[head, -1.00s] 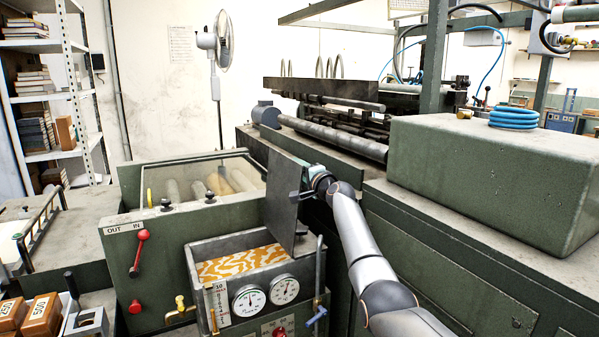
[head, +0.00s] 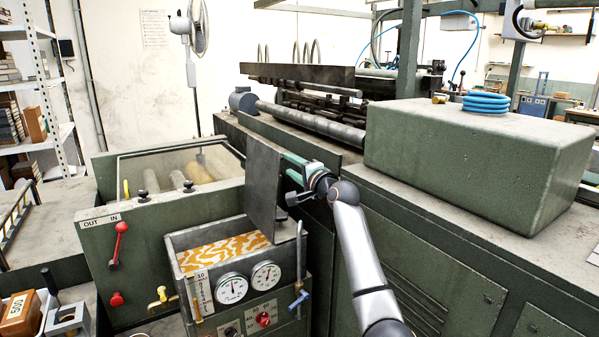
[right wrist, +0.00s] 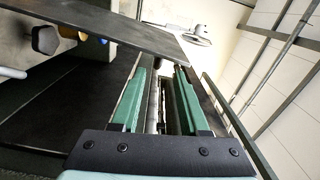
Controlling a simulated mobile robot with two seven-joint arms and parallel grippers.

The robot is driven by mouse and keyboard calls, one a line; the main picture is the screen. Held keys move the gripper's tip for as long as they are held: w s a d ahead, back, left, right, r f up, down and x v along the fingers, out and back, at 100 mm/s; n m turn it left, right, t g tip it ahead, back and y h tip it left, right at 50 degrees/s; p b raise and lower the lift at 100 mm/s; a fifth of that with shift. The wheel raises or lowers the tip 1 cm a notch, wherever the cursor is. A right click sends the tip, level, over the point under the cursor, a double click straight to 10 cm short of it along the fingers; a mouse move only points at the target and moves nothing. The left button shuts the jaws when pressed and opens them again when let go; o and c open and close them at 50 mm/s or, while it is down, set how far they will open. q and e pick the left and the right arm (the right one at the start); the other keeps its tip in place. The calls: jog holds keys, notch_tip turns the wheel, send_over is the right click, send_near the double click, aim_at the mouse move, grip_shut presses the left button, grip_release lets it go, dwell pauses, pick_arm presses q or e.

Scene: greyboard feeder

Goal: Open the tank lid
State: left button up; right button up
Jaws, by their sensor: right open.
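The tank (head: 210,295) is an open-topped grey box on the front of the green machine, with orange-and-white patterned contents (head: 225,252) showing inside. Its lid (head: 264,190) is a dark flat plate standing upright at the tank's right rear, so the tank top is uncovered. My right gripper (head: 287,166) is at the lid's right side, its green fingers partly hidden behind the plate. In the right wrist view the fingers (right wrist: 161,72) are apart with nothing gripped between them, and the lid (right wrist: 110,22) crosses the top. Whether the gripper touches the lid is unclear. My left gripper is not visible.
Two dials (head: 248,281) and a blue-handled tap (head: 299,299) are on the tank's front. A glass-topped compartment (head: 180,165) lies behind left, with a red lever (head: 120,240) below it. A large green housing (head: 475,150) stands right of my arm.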

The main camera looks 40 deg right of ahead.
jog(key=shift+v, duration=1.8)
